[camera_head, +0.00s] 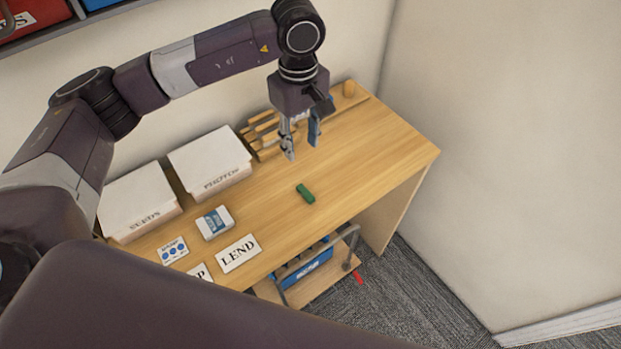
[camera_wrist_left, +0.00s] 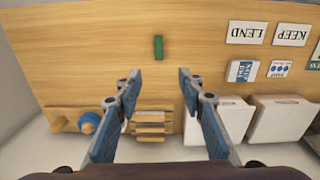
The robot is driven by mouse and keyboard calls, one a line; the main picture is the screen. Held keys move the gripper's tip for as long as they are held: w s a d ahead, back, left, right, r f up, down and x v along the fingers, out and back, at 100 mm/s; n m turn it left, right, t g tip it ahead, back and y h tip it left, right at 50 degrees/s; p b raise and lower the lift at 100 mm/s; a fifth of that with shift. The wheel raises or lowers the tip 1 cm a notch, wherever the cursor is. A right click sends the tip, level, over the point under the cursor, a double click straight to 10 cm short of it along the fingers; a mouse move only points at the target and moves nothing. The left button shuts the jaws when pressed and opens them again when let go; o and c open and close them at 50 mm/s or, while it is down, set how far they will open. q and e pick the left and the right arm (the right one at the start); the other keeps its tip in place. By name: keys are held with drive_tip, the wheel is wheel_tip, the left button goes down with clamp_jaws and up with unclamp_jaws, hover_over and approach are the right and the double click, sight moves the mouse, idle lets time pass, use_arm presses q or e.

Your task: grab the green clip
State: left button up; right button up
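The green clip (camera_head: 305,193) lies on the wooden desk, right of the white-and-blue box. In the left wrist view the green clip (camera_wrist_left: 158,47) lies beyond my fingertips, between their lines. My left gripper (camera_head: 300,152) is above the desk near the wooden rack, behind the clip and apart from it. Its two fingers show wide apart and empty in the left wrist view (camera_wrist_left: 160,76). My right gripper is not in view; a dark arm link crosses the bottom of the head view.
On the wooden desk (camera_head: 375,150) are white boxes marked PHOTOS (camera_head: 210,160) and SEEDS (camera_head: 140,200), a wooden rack (camera_head: 262,135), a white-and-blue box (camera_head: 215,222) and a LEND card (camera_head: 238,253). Desk around the clip is clear. A wall stands at right.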

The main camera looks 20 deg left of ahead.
use_arm(q)
drive_tip(key=f, duration=0.2)
drive_tip(key=b, duration=0.9)
hover_over(305, 192)
drive_tip(key=f, duration=0.7)
drive_tip(key=shift+a+f, duration=0.3)
drive_tip(key=shift+f, duration=0.1)
drive_tip(key=shift+s+f, duration=0.1)
drive_tip(key=shift+f, duration=0.05)
wheel_tip(305, 192, down, 2)
drive_tip(key=shift+s+p, duration=0.1)
drive_tip(key=shift+p, duration=0.3)
drive_tip(key=f+p, duration=0.2)
drive_tip(key=f, duration=0.3)
drive_tip(key=shift+d+p, duration=0.4)
drive_tip(key=shift+w+f, duration=0.2)
drive_tip(key=shift+f, duration=0.15)
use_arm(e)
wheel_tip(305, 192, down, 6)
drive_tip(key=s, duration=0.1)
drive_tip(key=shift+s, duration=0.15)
use_arm(q)
drive_tip(key=shift+c, duration=0.4)
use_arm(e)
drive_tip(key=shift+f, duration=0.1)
use_arm(q)
drive_tip(key=c, duration=0.8)
